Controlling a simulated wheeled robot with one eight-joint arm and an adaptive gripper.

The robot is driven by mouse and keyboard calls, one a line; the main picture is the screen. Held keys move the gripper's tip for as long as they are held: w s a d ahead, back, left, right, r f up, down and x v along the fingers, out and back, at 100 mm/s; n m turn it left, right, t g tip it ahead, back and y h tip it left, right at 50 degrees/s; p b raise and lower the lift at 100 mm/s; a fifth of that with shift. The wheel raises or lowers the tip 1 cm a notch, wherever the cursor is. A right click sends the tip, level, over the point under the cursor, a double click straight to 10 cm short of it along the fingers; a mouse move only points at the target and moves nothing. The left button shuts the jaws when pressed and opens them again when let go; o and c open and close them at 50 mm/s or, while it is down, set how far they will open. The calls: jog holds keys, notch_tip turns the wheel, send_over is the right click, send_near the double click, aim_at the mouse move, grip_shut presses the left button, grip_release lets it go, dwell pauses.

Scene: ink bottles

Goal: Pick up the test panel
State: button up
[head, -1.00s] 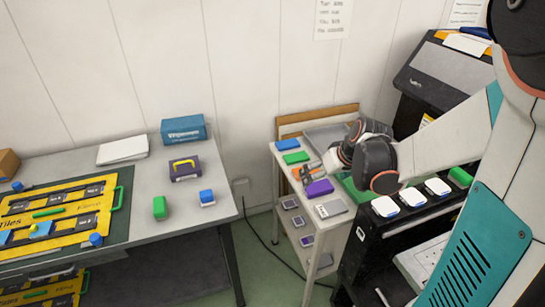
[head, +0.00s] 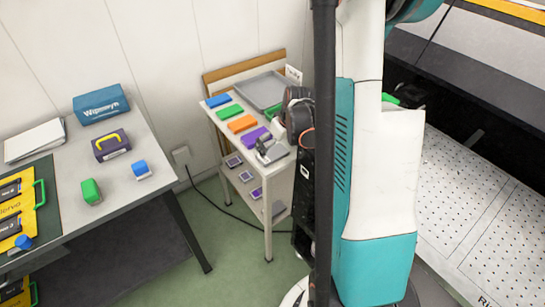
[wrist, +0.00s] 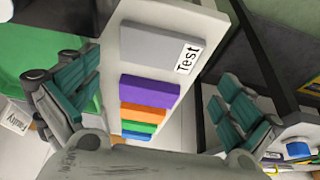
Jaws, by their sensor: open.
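The test panel (wrist: 160,50) is a flat grey block on the white cart top, beside a white label reading "Test". In the head view the grey panel (head: 279,155) lies at the near end of the cart, partly covered by my gripper (head: 268,150). In the wrist view my gripper (wrist: 157,98) is open, its teal-padded fingers wide apart on either side of the cart top. Nothing is between them in its grasp. The height of the fingers above the panel is hard to tell.
Purple (head: 255,138), orange (head: 242,123), green (head: 230,111) and blue (head: 218,100) panels lie in a row beyond the grey one. A grey tray (head: 262,89) sits at the back. A workbench (head: 150,200) stands left, with open floor (head: 235,255) between.

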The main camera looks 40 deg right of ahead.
aim_at(273, 153)
jog(key=b+x, duration=0.2)
jog(key=x, duration=0.3)
jog(key=shift+s+f+b, duration=0.15)
jog(key=shift+f+b, duration=0.1)
jog(key=shift+b, duration=0.05)
jog(key=shift+r, duration=0.1)
jog(key=c, duration=0.8)
